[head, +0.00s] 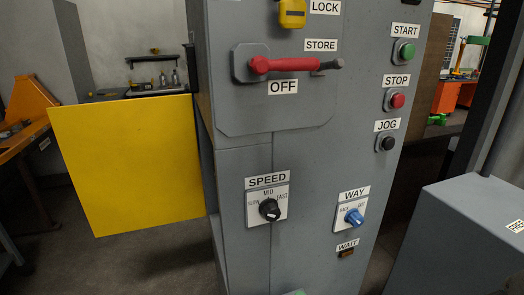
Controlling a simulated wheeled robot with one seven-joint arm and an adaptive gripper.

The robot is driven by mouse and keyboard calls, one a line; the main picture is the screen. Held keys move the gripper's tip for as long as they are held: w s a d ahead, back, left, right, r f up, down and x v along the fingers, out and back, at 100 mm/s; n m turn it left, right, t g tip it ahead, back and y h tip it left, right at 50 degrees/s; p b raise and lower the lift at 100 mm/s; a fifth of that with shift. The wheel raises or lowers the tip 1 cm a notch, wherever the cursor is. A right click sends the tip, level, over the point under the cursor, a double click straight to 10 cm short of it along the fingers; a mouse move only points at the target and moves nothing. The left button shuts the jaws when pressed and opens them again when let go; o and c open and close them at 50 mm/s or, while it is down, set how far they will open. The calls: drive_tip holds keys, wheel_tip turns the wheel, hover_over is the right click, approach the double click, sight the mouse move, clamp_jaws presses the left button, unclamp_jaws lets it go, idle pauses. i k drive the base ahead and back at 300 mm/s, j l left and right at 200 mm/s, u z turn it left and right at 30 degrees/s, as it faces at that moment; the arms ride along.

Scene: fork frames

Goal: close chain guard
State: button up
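A flat yellow panel (128,165), which looks like the chain guard, stands out to the left from the left side of the grey cabinet (236,190). Its right edge is against or close to the cabinet side, and its broad face is turned toward me. Any hinge or latch on it is too small to tell. No label on it can be seen. My gripper is not in view.
The cabinet front carries a red lever (290,65), a yellow lock (292,14), a speed knob (270,209), a blue way knob (353,216) and start, stop and jog buttons. A grey box (455,235) stands at right. Floor shows below the panel.

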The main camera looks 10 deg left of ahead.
sight(132, 165)
drive_tip(key=u, duration=2.05)
drive_tip(key=i+j+u, duration=0.1)
drive_tip(key=u, duration=0.75)
drive_tip(key=i+u, duration=0.1)
drive_tip(key=u, duration=0.35)
drive_tip(key=i+l+z, duration=0.1)
drive_tip(key=i+z, duration=0.3)
drive_tip(key=i, duration=0.15)
drive_tip(key=i+z, duration=0.35)
drive_tip(key=i, duration=0.25)
drive_tip(key=i+j+z, duration=0.25)
drive_tip(key=i+z, duration=0.15)
drive_tip(key=i, duration=0.15)
drive_tip(key=i+l+z, duration=0.1)
drive_tip(key=i+z, duration=0.2)
drive_tip(key=i, duration=0.35)
drive_tip(key=i+z, duration=0.3)
drive_tip(key=i, duration=0.35)
drive_tip(key=i+j+z, duration=0.3)
drive_tip(key=i, duration=0.35)
drive_tip(key=i+z, duration=0.2)
drive_tip(key=i, duration=1.75)
drive_tip(key=i+j+z, duration=0.1)
drive_tip(key=i+z, duration=0.3)
drive_tip(key=i, duration=0.15)
drive_tip(key=i+j+z, duration=0.4)
drive_tip(key=i, duration=0.15)
drive_tip(key=l+z, duration=0.1)
drive_tip(key=z, duration=3.6)
